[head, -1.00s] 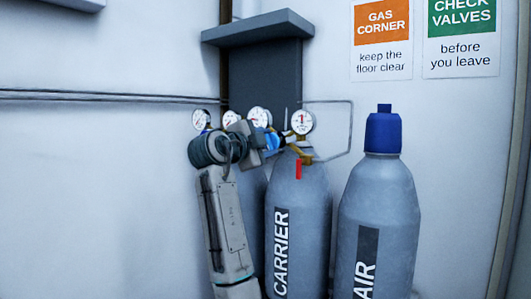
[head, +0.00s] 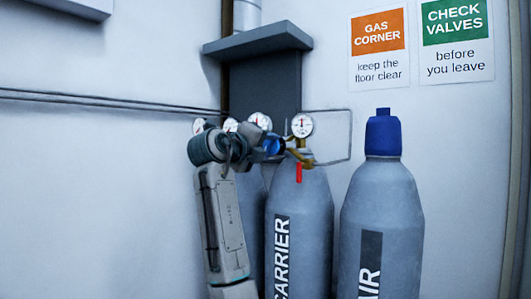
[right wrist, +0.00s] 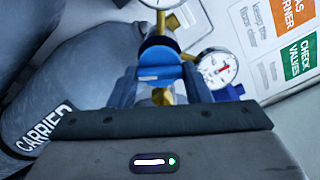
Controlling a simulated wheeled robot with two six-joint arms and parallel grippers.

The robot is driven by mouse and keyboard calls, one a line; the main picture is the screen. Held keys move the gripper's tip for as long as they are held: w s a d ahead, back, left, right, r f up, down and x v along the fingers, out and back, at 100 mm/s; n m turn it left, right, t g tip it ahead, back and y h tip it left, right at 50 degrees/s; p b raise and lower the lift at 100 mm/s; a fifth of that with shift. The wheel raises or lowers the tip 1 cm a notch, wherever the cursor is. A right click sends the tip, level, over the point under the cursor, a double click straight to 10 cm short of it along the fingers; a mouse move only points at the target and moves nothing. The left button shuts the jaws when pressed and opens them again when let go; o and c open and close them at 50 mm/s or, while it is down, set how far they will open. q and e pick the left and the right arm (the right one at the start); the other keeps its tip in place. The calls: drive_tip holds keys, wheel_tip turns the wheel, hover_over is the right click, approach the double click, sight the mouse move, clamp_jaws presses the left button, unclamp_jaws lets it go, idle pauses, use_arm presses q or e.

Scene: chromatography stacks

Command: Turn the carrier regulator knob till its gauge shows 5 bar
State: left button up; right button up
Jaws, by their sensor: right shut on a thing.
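The carrier cylinder (head: 300,205) is grey and upright, with a brass regulator (head: 304,158) and a red handle (head: 299,173) at its top. The blue regulator knob (right wrist: 160,73) sits between the two fingers of my right gripper (right wrist: 160,88), which is shut on it. In the head view the right gripper (head: 268,145) reaches the knob from the left, and the wrist partly hides it. A white round gauge (head: 302,125) stands above the regulator; it also shows in the right wrist view (right wrist: 217,66). Its needle points roughly upward, but the scale is too small to read. My left gripper is not visible.
The air cylinder (head: 382,220) with a blue cap stands close on the right. Another grey cylinder is partly hidden behind my right arm. More gauges (head: 260,121) stand behind my wrist. A grey shelf (head: 258,40) and thin pipes (head: 110,102) are on the wall.

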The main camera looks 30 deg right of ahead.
drive_tip(key=shift+f+m, duration=0.2)
drive_tip(key=shift+m, duration=0.3)
drive_tip(key=shift+m+b, duration=0.35)
drive_tip(key=shift+m, duration=0.45)
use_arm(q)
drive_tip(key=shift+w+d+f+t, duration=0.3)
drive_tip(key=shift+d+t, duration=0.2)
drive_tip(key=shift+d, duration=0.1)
use_arm(e)
drive_tip(key=shift+w+m, duration=0.1)
drive_tip(key=shift+m, duration=1.4)
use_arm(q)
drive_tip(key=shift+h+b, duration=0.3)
use_arm(e)
drive_tip(key=o, duration=1)
drive_tip(key=shift+a, duration=0.1)
